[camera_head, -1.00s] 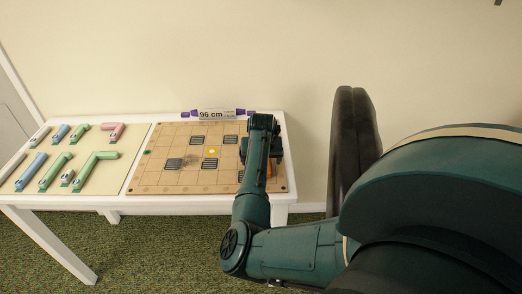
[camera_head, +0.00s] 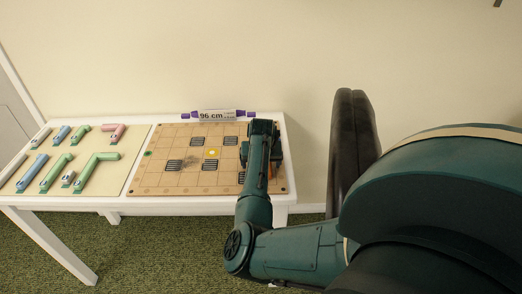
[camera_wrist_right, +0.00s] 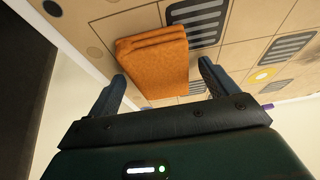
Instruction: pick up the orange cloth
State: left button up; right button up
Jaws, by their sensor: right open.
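The orange cloth (camera_wrist_right: 155,60) is a folded, thick rectangular pad lying on the tan board (camera_wrist_right: 105,28). In the right wrist view my right gripper (camera_wrist_right: 162,70) is open, with one finger on each side of the cloth's near part. I cannot tell how far the fingertips are above the board. In the head view only a thin sliver of the cloth (camera_head: 270,173) shows beside my right arm, which hides the rest. My left gripper is not in view.
The tan board (camera_head: 165,180) with dark slotted patches lies on the white table (camera_head: 150,120). A "96 cm" sign (camera_head: 215,115) stands at its back edge. Left of it, a pale mat (camera_head: 115,180) holds several pastel pieces. A dark rounded object (camera_head: 352,150) stands right of the table.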

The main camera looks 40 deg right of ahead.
jog(key=c, duration=1.1)
jog(key=shift+o, duration=0.2)
